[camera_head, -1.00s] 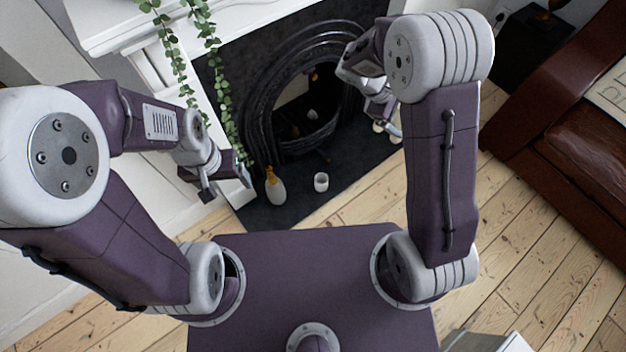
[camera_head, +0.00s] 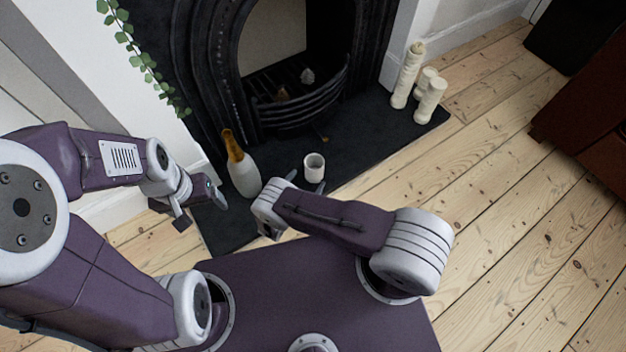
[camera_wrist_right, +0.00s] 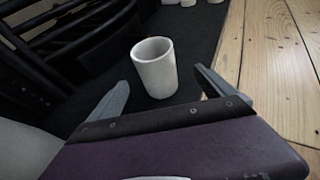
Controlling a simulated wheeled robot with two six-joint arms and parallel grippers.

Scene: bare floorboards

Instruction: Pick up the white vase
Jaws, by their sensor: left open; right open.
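A small white cup-shaped vase (camera_head: 314,168), open at the top, stands upright on the dark hearth in the head view. It also shows in the right wrist view (camera_wrist_right: 156,70), just ahead of and between the fingertips. My right gripper (camera_head: 306,182) is open and empty, close to the vase on its near side; its fingers are partly hidden by my arm in the head view. A white bottle-shaped vessel with an orange neck (camera_head: 243,172) stands left of the vase. My left gripper (camera_head: 200,211) is open and empty, left of that bottle and well away from the vase.
The black fireplace grate (camera_head: 300,105) rises behind the vase. Several cream candles (camera_head: 408,77) stand on the hearth's right end. The dark hearth (camera_head: 365,135) is clear right of the vase. A trailing green plant (camera_head: 140,60) hangs at upper left.

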